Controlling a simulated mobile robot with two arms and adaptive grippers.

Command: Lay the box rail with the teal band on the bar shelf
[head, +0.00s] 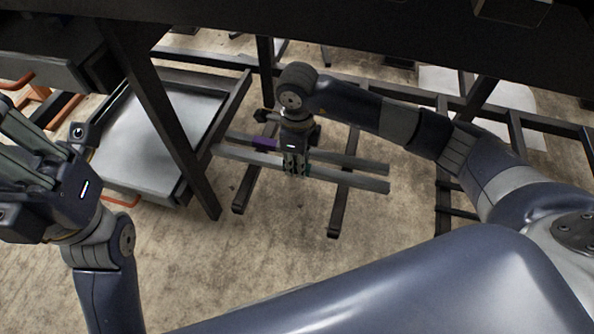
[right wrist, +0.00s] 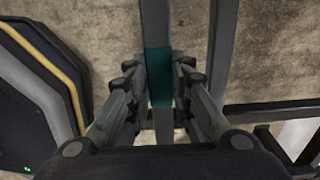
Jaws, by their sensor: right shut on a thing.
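The box rail with the teal band (head: 350,180) is the nearer of two grey rails in the head view. My right gripper (head: 296,168) is shut on it around the teal band, from above. In the right wrist view, the teal band (right wrist: 159,75) runs between the two fingers. The rail lies across two dark bars of the bar shelf (head: 338,210) in the picture; I cannot tell whether it touches them. My left gripper (head: 28,150) is at the left edge, away from the rails; its fingertips are cut off.
A second grey rail with a purple band (head: 265,143) lies just behind, roughly parallel. A grey tray-like shelf (head: 150,140) and a dark upright post (head: 165,110) stand to the left. More dark bars (head: 443,200) are at the right. The concrete floor in front is clear.

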